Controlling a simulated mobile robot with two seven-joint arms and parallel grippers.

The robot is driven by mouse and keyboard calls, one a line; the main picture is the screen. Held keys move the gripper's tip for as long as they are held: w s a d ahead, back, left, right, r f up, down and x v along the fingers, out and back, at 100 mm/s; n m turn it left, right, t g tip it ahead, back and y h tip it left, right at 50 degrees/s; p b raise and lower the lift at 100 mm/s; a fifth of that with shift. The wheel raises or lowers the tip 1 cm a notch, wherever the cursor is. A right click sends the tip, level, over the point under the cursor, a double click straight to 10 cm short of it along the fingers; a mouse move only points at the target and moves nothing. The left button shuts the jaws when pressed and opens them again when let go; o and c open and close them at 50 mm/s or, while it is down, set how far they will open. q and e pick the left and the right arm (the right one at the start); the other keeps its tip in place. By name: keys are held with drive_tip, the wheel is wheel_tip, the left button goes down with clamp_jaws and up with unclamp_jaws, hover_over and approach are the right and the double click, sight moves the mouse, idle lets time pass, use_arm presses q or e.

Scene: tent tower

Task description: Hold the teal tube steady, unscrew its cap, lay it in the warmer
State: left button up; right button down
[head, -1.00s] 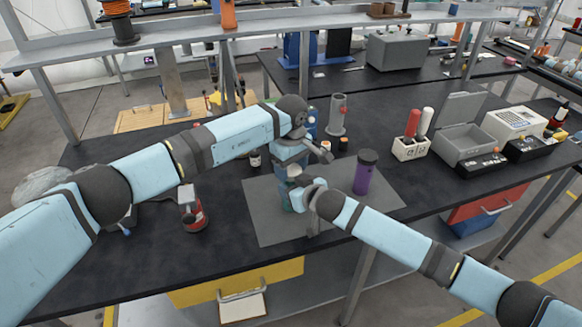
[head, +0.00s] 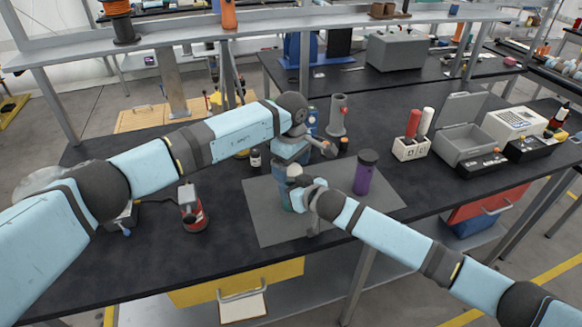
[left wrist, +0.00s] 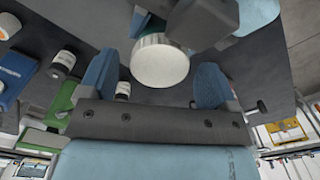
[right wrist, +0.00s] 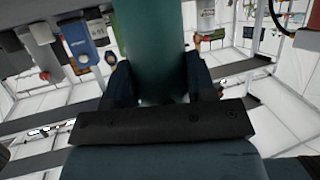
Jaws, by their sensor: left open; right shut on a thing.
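The teal tube (right wrist: 148,45) stands upright in my right gripper (right wrist: 158,82), whose fingers are shut on its sides. In the head view, the tube (head: 296,200) is mostly hidden by my right gripper (head: 305,197) above the grey mat. Its pale round cap (left wrist: 160,62) shows from above in the left wrist view, between the spread blue fingers of my open left gripper (left wrist: 157,80). In the head view, the cap (head: 294,171) is just under my left gripper. I cannot tell whether a finger touches it. A grey box with a raised lid (head: 465,143), probably the warmer, stands open at the right.
A purple tube (head: 364,174) stands on the grey mat (head: 262,222) close to the right of my grippers. A white rack (head: 409,149) holds a red and a white tube. A grey stand (head: 337,117) is behind.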

use_arm(q)
wheel_tip(320, 180, up, 4)
drive_tip(key=shift+f, duration=0.25)
drive_tip(key=shift+r, duration=0.2)
drive_tip(key=shift+c, duration=0.4)
wheel_tip(320, 180, up, 3)
drive_tip(key=m, duration=0.6)
drive_tip(key=shift+m, duration=0.3)
wheel_tip(320, 180, down, 8)
drive_tip(key=shift+r, duration=0.2)
drive_tip(key=c, duration=0.9)
drive_tip(key=n, duration=0.6)
drive_tip(key=shift+n, duration=0.3)
drive_tip(key=shift+c, duration=0.2)
